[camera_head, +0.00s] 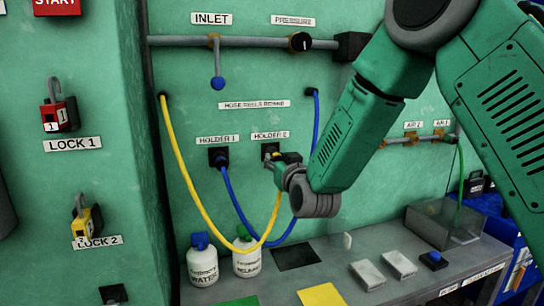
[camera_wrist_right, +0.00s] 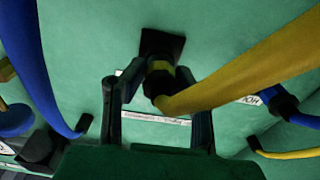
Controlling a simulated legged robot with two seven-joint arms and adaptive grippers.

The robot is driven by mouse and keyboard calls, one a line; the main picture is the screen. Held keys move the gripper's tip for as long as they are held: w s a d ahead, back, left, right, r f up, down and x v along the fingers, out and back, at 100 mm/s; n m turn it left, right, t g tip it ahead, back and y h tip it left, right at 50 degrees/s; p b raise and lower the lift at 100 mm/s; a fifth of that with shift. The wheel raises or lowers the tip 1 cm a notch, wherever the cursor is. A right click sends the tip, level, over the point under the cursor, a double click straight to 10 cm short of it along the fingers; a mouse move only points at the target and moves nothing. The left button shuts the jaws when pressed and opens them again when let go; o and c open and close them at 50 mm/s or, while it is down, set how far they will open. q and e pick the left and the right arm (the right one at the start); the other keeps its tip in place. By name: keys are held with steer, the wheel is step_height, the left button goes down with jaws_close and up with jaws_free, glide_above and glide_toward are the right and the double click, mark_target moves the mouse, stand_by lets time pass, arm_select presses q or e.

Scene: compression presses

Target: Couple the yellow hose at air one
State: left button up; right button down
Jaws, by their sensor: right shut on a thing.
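The yellow hose (camera_head: 182,168) comes out of a hole at the upper left of the green panel, hangs in a loop and rises to the holder 2 socket (camera_head: 270,149). My right gripper (camera_head: 279,166) is at holder 2, shut on the hose's end. The right wrist view shows the dark coupling with a yellow band (camera_wrist_right: 159,78) between the fingers, against the black square holder (camera_wrist_right: 162,45). The air 1 outlet (camera_head: 439,135), a brass fitting, is on the pipe at the right, beside air 2 (camera_head: 411,138). My left gripper is out of view.
A blue hose (camera_head: 228,193) runs from holder 1 (camera_head: 218,156) in a loop to a hole at upper right, crossing the yellow hose. Two white bottles (camera_head: 202,262) stand on the grey bench (camera_head: 330,270). A green hose (camera_head: 461,170) hangs at the right above a grey box (camera_head: 425,222).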

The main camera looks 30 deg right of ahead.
steer(key=shift+s+f, duration=0.3)
steer(key=shift+s, duration=0.1)
steer(key=shift+s, duration=0.1)
steer(key=shift+s+a, duration=0.2)
steer(key=shift+s, duration=0.05)
steer(key=shift+s+r, duration=0.1)
steer(key=shift+s+r, duration=0.1)
steer(key=shift+s, duration=0.3)
steer(key=shift+s, duration=0.1)
steer(key=v, duration=0.3)
steer(key=shift+s+a+r, duration=0.1)
steer(key=shift+s+a, duration=0.05)
steer(key=shift+s, duration=0.2)
stand_by(0.4)
